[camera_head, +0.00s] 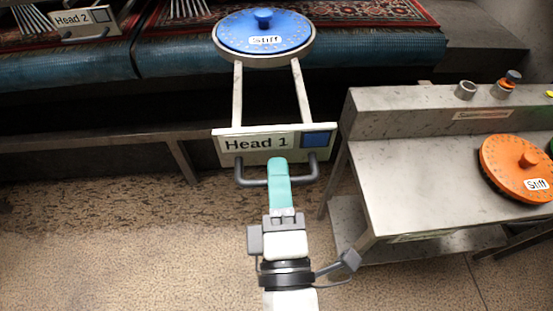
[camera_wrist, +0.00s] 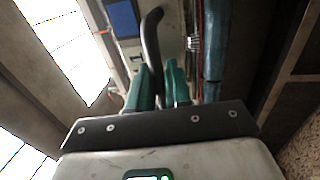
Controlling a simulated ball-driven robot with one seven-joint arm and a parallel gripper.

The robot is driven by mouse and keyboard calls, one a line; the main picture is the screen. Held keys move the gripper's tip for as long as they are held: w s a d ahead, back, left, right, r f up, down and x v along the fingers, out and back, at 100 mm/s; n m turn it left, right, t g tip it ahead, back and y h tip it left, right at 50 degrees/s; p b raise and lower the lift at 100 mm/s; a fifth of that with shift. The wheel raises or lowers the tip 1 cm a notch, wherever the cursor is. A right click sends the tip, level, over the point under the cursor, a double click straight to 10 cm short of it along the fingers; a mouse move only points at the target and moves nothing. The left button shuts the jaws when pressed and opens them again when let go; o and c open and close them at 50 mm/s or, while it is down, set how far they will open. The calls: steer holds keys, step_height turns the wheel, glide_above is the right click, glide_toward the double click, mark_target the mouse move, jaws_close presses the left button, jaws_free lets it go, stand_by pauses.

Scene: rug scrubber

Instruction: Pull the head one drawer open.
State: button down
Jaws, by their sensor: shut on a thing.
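The head one drawer has a pale front panel (camera_head: 270,154) with the label "Head 1", a blue square and a dark grey bar handle (camera_head: 312,172). Two rails (camera_head: 236,95) run back from the panel to a round holder with a blue disc (camera_head: 235,30) marked "Stiff". The drawer stands out from the machine over the floor. My gripper (camera_head: 278,172), with teal fingers, is shut on the middle of the handle. In the wrist view the handle (camera_wrist: 152,38) runs between the fingers (camera_wrist: 162,85), and its gripped part is hidden.
A metal side table (camera_head: 420,180) stands close on the right, with an orange disc (camera_head: 510,160) marked "Stiff" on it. The "Head 2" drawer (camera_head: 85,22) is at upper left. A patterned rug (camera_head: 380,14) lies behind. The floor (camera_head: 110,240) at lower left is clear.

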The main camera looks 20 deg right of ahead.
steer(key=shift+s+a+f, duration=0.1)
steer(key=shift+s, duration=0.1)
steer(key=c, duration=1.3)
jaws_free()
steer(key=shift+o, duration=0.2)
steer(key=b+v, duration=0.2)
steer(key=v, duration=0.8)
steer(key=shift+s, duration=0.4)
steer(key=shift+a, duration=0.15)
